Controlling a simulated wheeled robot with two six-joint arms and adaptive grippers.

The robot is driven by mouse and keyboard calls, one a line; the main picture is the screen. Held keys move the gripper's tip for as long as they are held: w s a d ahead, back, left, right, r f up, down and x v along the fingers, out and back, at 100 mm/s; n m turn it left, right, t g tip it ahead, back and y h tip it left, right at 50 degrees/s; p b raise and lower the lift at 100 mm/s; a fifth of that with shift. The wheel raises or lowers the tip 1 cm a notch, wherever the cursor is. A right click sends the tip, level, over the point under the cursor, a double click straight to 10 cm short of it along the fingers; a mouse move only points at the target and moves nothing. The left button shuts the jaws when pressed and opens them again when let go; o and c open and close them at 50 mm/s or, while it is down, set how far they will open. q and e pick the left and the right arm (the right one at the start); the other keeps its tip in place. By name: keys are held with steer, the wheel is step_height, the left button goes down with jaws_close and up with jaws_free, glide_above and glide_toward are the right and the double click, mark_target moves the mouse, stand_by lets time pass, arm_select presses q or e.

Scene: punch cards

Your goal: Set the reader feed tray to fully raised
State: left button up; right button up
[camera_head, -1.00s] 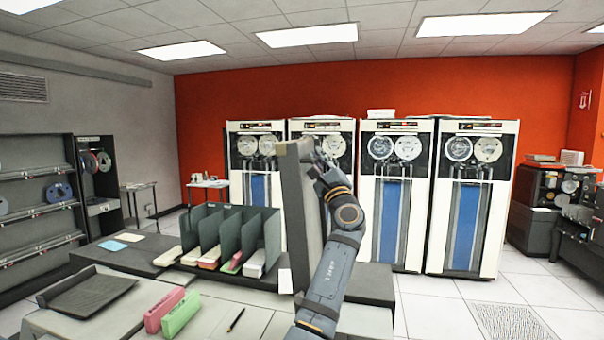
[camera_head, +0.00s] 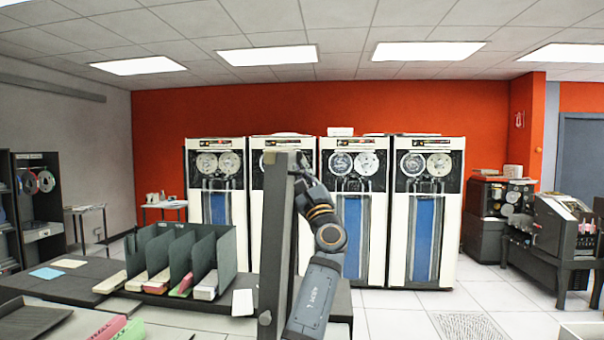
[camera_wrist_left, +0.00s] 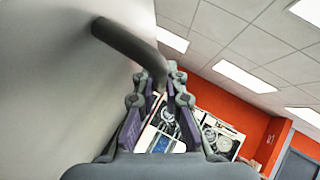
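A tall grey panel (camera_head: 275,240), seemingly the reader feed tray, stands almost upright and nearly edge-on in the middle of the head view. Its pale broad face (camera_wrist_left: 60,110) fills the left of the left wrist view. A dark curved handle bar (camera_wrist_left: 125,42) stands out from that face. My left gripper (camera_wrist_left: 161,80) has its fingers on both sides of the bar's end and looks shut on it. In the head view my left gripper (camera_head: 298,165) is at the panel's upper right, partly hidden behind it. My right gripper is not in view.
A green card rack (camera_head: 180,262) with several card decks stands left of the panel. A dark tray (camera_head: 30,318) and pink and green card blocks are at the lower left. Tape cabinets (camera_head: 420,215) line the back.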

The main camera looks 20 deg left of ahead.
arm_select(q)
steer(key=shift+o, duration=0.7)
steer(key=shift+r, duration=0.15)
steer(key=shift+s, duration=0.1)
steer(key=shift+s+d+f, duration=0.1)
steer(key=shift+d+f, duration=0.05)
steer(key=shift+f, duration=0.15)
steer(key=v, duration=0.7)
steer(key=shift+r, duration=0.1)
